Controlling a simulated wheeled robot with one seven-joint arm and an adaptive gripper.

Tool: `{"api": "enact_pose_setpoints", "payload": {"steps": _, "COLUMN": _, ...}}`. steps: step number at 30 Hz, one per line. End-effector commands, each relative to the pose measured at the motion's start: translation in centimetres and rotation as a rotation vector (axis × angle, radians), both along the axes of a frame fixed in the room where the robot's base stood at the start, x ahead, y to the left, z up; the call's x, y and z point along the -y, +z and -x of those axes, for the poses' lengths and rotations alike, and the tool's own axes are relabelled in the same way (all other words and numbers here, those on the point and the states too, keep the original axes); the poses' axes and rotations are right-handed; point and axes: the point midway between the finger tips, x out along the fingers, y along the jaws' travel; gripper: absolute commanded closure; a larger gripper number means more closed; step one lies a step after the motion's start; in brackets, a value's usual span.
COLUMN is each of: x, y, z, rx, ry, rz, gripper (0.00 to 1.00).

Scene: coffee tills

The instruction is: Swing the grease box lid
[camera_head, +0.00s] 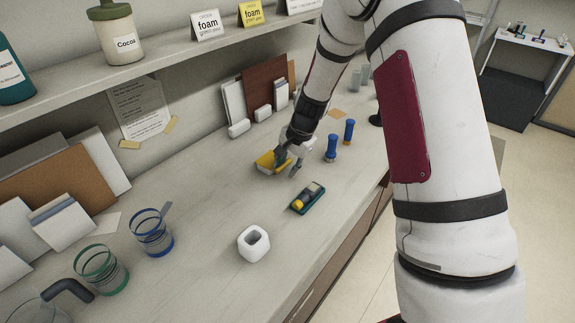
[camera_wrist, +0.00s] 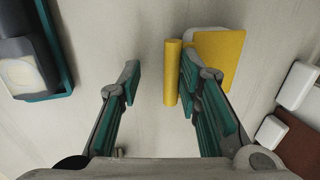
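The grease box appears to be the yellow and white item (camera_head: 264,164) on the counter below my gripper. In the wrist view its flat yellow panel (camera_wrist: 222,60), probably the lid, lies over a white part, with a narrow yellow bar (camera_wrist: 171,75) along its left side. My gripper (camera_wrist: 159,67) is open, with its two teal-padded fingers well apart. The bar shows between the fingers, close to the right one; I cannot tell if they touch. The right finger covers part of the panel's edge. In the head view my gripper (camera_head: 289,163) partly hides the box.
A teal tray with a grey and yellow item (camera_head: 308,197) is nearby. Two blue-topped cylinders (camera_head: 332,149) (camera_head: 348,132) stand to the right. A white square cup (camera_head: 254,243) stands in front. Boards and white blocks (camera_head: 263,112) line the wall behind. The counter's front middle is mostly clear.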

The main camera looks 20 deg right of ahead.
Motion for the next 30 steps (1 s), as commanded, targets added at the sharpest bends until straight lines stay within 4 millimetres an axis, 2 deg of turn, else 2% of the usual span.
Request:
{"api": "enact_pose_setpoints", "payload": {"steps": 5, "x": 0.0, "y": 0.6, "z": 0.0, "rx": 0.005, "ry": 0.001, "rz": 0.000, "gripper": 0.67}}
{"api": "enact_pose_setpoints", "payload": {"steps": 8, "x": 0.1, "y": 1.7, "z": 0.2, "rx": 0.006, "ry": 0.002, "rz": 0.000, "gripper": 0.67}}
{"api": "enact_pose_setpoints", "payload": {"steps": 21, "x": 1.7, "y": 9.6, "z": 2.4, "rx": 0.004, "ry": 0.001, "rz": 0.000, "gripper": 0.67}}
{"api": "enact_pose_setpoints", "payload": {"steps": 25, "x": 1.9, "y": 10.8, "z": 2.8, "rx": 0.002, "ry": -0.001, "rz": -0.001, "gripper": 0.67}}
{"api": "enact_pose_setpoints", "payload": {"steps": 30, "x": 2.1, "y": 11.4, "z": 3.0, "rx": 0.000, "ry": -0.001, "rz": 0.000, "gripper": 0.67}}
